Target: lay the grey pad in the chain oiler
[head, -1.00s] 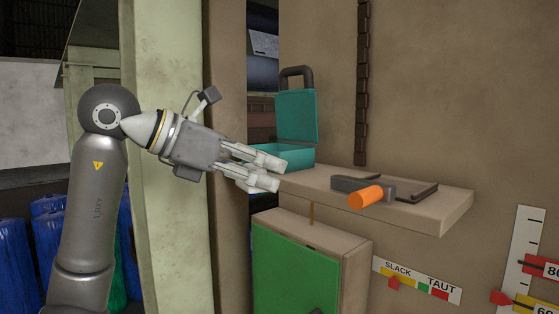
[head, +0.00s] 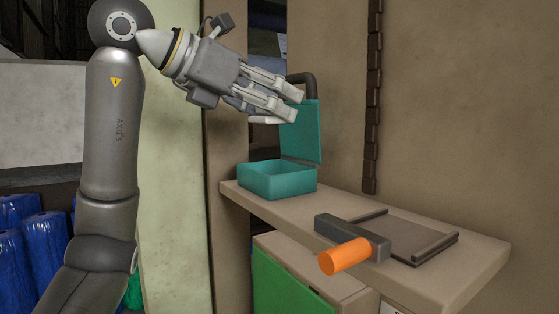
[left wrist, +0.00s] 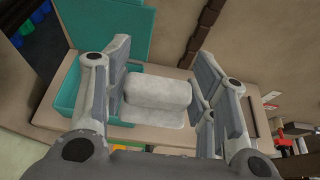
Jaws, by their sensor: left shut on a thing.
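My left gripper (head: 283,105) is shut on the grey pad and holds it in the air above the shelf. In the left wrist view the pale grey pad (left wrist: 158,92) shows as a soft, rounded, folded-looking piece between the fingers; in the head view the fingers largely hide it. An open teal box (head: 277,181) stands on the shelf below the gripper, its lid (head: 304,132) upright at the back with a dark handle. A flat dark tray (head: 411,237) with raised side rails lies farther right. Neither is labelled as the chain oiler. My right gripper is not in view.
A dark block with an orange handle (head: 344,257) sits at the tray's left and overhangs the shelf (head: 475,265). A dark chain (head: 374,100) hangs on the wall. A green-fronted cabinet (head: 285,285) is below. A pale post (head: 170,200) stands left of the shelf.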

